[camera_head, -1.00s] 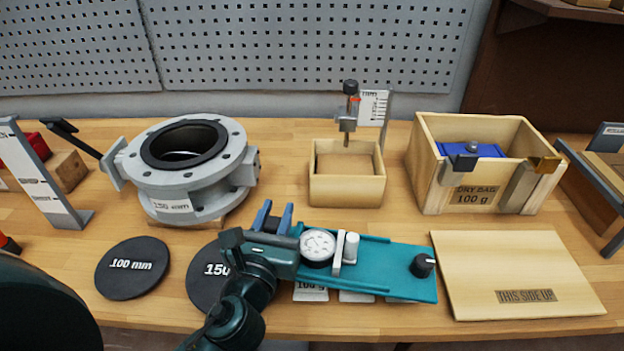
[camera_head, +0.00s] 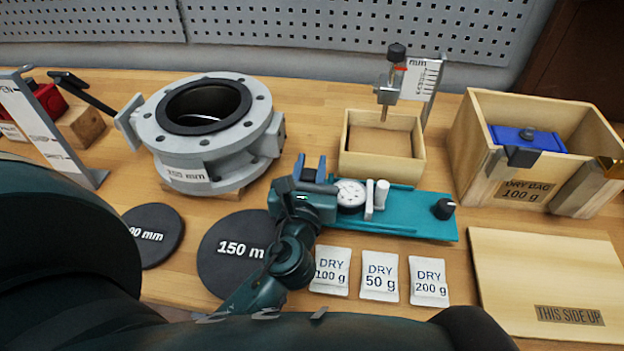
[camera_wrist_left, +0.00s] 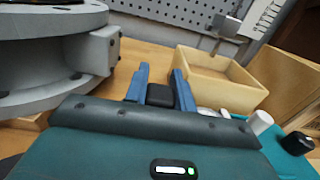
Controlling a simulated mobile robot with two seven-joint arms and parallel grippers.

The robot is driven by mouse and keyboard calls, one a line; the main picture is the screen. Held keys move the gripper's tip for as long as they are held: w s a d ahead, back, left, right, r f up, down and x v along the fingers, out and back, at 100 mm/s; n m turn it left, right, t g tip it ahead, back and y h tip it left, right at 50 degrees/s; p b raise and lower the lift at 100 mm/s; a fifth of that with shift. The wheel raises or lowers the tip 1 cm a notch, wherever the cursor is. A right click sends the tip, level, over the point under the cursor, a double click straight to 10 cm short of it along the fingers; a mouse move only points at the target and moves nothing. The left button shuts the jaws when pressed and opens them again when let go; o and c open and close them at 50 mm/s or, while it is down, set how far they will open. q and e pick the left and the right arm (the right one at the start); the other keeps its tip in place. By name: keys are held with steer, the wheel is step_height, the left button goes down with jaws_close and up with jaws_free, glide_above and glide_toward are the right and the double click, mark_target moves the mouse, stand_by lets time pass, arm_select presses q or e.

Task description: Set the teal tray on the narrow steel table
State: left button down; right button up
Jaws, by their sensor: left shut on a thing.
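The teal tray (camera_head: 420,212) is a flat plate with a dial gauge (camera_head: 350,194), a white post and a black knob (camera_head: 444,209) on it. My left gripper (camera_head: 310,172) is at its left end, blue fingers pointing away from me. In the left wrist view the fingers (camera_wrist_left: 161,90) are closed on a black block, and part of the tray (camera_wrist_left: 282,150) shows at the right. Whether the tray touches the bench is unclear. No narrow steel table shows.
On the wooden bench (camera_head: 180,290) stand a grey valve body (camera_head: 205,150), a small wooden box (camera_head: 382,165) behind the tray, and a larger wooden crate (camera_head: 470,150). Dry bags (camera_head: 380,275) lie in front of the tray. Black discs (camera_head: 232,270) and a wooden lid (camera_head: 545,270) lie nearby.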

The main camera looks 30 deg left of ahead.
arm_select(q)
step_height(320, 180, down, 3)
steer(key=shift+b, duration=0.4)
steer(key=c, duration=1.6)
jaws_free()
steer(key=shift+f, duration=0.1)
steer(key=o, duration=0.4)
steer(key=shift+o, duration=0.2)
